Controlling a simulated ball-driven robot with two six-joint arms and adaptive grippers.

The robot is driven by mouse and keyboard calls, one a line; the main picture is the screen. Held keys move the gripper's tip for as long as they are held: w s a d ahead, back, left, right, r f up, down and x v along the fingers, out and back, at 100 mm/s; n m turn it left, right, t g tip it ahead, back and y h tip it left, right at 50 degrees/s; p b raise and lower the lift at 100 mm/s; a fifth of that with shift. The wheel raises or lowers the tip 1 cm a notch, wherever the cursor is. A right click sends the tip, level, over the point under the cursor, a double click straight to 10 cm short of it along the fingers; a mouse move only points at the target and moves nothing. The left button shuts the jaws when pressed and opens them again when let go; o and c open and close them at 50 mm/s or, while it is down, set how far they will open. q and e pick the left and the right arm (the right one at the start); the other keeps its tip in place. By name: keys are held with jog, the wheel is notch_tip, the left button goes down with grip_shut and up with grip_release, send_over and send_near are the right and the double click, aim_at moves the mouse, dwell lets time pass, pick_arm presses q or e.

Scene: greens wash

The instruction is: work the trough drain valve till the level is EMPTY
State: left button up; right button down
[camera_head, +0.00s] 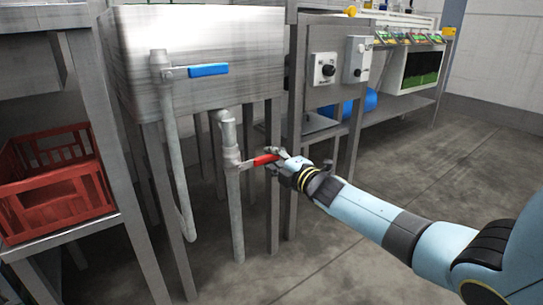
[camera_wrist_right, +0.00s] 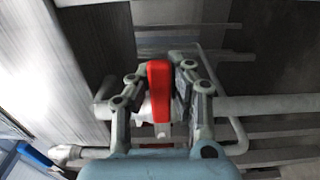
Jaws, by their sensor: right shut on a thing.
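The steel trough (camera_head: 215,50) stands on legs at the left in the head view. Below it a grey drain pipe carries a valve with a red lever (camera_head: 265,160), which points right, roughly level. My right gripper (camera_head: 278,158) is shut on the end of this lever. In the right wrist view the red lever (camera_wrist_right: 159,85) lies between the two fingers of my right gripper (camera_wrist_right: 160,95). A second valve with a blue lever (camera_head: 208,71) sits on a pipe at the trough's front. The water level inside the trough cannot be seen. My left gripper is not in view.
A red crate (camera_head: 55,190) sits on a low shelf at the left. A bench with control boxes (camera_head: 325,69) stands right of the trough. Trough legs stand close beside the drain pipe. The floor (camera_head: 410,200) at the right is clear. The blue lever (camera_wrist_right: 38,158) also shows in the wrist view.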

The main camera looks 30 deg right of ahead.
jog(key=shift+f, duration=0.15)
jog(key=c, duration=1.2)
grip_release()
jog(key=shift+o, duration=0.2)
jog(key=s+d, duration=0.1)
jog(key=s, duration=1.1)
